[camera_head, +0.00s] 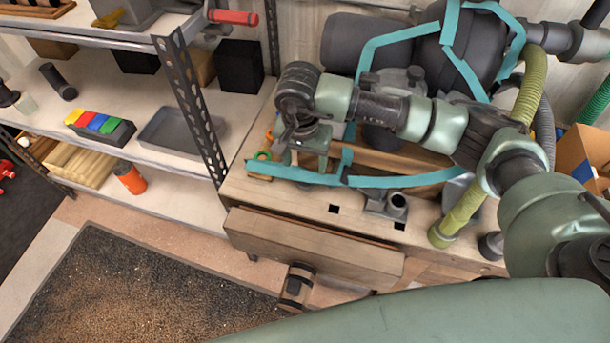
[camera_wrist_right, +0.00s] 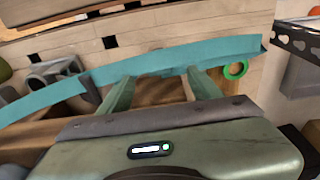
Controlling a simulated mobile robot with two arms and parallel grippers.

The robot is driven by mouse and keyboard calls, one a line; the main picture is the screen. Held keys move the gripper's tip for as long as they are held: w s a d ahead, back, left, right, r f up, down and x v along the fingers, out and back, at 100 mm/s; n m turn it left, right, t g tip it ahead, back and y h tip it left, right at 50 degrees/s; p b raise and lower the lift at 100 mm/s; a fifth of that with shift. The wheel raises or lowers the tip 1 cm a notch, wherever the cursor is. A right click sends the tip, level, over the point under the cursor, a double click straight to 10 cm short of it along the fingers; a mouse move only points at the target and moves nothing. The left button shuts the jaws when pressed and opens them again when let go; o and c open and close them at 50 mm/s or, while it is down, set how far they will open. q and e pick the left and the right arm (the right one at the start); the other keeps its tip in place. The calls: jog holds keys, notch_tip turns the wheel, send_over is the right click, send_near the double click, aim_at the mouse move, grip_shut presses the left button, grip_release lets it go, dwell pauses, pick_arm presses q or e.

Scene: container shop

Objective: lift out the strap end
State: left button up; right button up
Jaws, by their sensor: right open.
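A teal strap (camera_head: 405,180) lies along the front of the wooden workbench, and further teal lengths loop over a dark grey drum-like machine (camera_head: 462,52) behind. The strap's left end (camera_head: 258,167) lies near the bench's left edge. In the right wrist view the strap (camera_wrist_right: 62,95) crosses the picture, its end (camera_wrist_right: 258,44) at the right. My right gripper (camera_head: 308,165) is above the left part of the strap, fingers pointing down. In the wrist view its open fingers (camera_wrist_right: 160,87) are apart, with strap beyond their tips; contact is unclear. My left gripper is not in view.
A green ring (camera_wrist_right: 235,69) lies beside the strap's end. A small grey holder (camera_head: 387,204) stands at the bench's front. A drawer (camera_head: 310,245) juts out below. Metal shelving (camera_head: 190,100) with bins stands at the left. An olive hose (camera_head: 465,212) hangs at the right.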

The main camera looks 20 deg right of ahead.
aim_at(306, 172)
jog(key=f, duration=0.1)
jog(key=f+p, duration=0.1)
jog(key=f, duration=0.1)
jog(key=f+p, duration=0.1)
jog(key=f, duration=0.1)
jog(key=shift+w+d+f, duration=0.25)
jog(key=shift+f, duration=0.4)
grip_shut()
jog(key=shift+w, duration=0.1)
jog(key=shift+r, duration=0.1)
